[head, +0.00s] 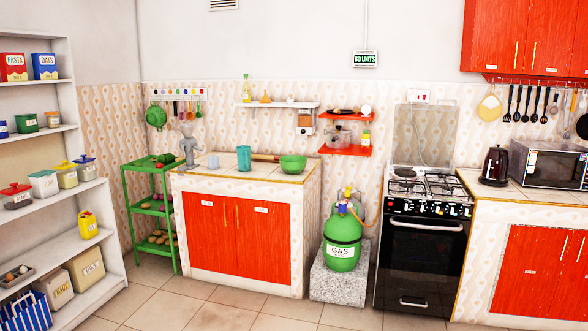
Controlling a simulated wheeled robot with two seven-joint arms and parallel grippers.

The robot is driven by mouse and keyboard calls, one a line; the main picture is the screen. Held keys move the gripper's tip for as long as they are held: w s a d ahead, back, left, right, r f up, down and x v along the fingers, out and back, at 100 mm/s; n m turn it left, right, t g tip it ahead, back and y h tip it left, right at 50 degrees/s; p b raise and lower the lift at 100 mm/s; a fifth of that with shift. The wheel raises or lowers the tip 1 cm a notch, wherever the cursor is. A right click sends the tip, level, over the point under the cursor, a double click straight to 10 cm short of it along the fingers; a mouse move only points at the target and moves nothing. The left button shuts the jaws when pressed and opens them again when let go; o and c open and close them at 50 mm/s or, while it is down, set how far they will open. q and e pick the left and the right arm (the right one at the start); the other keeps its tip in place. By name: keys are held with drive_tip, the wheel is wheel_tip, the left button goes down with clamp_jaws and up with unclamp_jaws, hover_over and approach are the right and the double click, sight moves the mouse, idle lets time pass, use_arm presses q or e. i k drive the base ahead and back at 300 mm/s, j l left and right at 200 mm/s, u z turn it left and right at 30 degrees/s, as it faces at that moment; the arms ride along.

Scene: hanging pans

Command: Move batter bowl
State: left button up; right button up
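A green bowl (293,165) stands upright on the tiled top of the left counter (222,177), close to its right end. It is the only bowl I see on a counter, and I cannot tell what is in it. A rolling pin (265,158) lies just left of the bowl. A teal cup (244,158) and a pale cup (213,161) stand further left. Neither of my grippers shows in the head view.
A green gas cylinder (342,242) stands on a speckled block right of the counter, beside the black stove (420,245). A green rack (150,207) and white shelves (105,195) stand at left. A kettle (495,166) and microwave (547,165) occupy the right counter. The foreground floor is clear.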

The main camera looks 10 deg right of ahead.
sight(290, 164)
drive_tip(key=i+j+u, duration=0.1)
drive_tip(key=i+u, duration=0.4)
drive_tip(key=i, duration=2.7)
drive_tip(key=i+z, duration=0.25)
drive_tip(key=i, duration=0.25)
drive_tip(key=i+j+z, duration=0.25)
drive_tip(key=i, duration=0.25)
drive_tip(key=i+j+z, duration=0.3)
drive_tip(key=i, duration=0.15)
drive_tip(key=i+j+z, duration=0.25)
drive_tip(key=i, duration=0.2)
